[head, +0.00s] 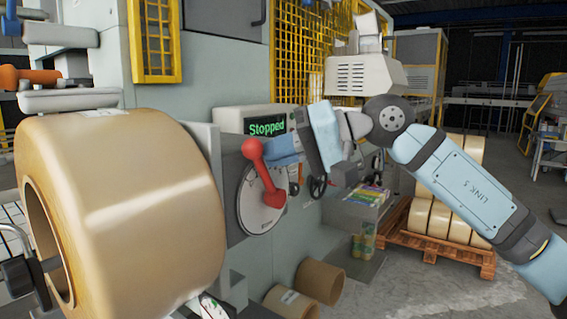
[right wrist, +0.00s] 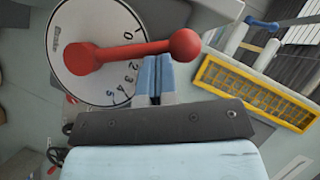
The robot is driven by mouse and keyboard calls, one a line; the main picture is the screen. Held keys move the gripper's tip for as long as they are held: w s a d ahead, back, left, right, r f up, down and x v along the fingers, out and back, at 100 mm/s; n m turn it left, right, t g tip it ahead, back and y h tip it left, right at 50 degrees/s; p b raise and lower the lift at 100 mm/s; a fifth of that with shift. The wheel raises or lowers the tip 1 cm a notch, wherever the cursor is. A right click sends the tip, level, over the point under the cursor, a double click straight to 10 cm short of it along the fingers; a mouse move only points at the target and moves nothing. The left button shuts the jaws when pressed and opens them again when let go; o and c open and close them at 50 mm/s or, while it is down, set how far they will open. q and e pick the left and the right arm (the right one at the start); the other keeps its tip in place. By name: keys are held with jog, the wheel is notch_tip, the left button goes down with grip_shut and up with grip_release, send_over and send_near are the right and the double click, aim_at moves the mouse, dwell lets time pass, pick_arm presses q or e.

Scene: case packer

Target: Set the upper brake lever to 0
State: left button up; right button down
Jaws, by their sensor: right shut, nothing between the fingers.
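The red brake lever (head: 254,160) has a ball at its tip and a round white dial (head: 258,215) behind its hub. In the head view it points up and slightly left. In the right wrist view the lever (right wrist: 130,53) lies between the dial's 0 and 2 marks, covering what is between them. My right gripper (head: 283,147) is shut and empty, just right of the lever below its ball. In the right wrist view its blue fingertips (right wrist: 154,72) are right beside the lever's shaft; I cannot tell whether they touch. My left gripper is not in view.
A large tan tape roll (head: 130,190) fills the left foreground. A display (head: 267,126) reading "Stopped" is above the dial. A black handwheel (head: 318,186) is to the right. Cardboard cores (head: 319,281) lie on the floor below. A pallet (head: 437,250) with tape rolls stands at the right.

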jog(key=s+n+b, duration=0.1)
jog(key=a+n+t+h+b, duration=0.1)
jog(key=shift+s+a+f+b, duration=0.15)
jog(key=shift+s+f+b, duration=0.15)
jog(key=shift+s+f, duration=0.1)
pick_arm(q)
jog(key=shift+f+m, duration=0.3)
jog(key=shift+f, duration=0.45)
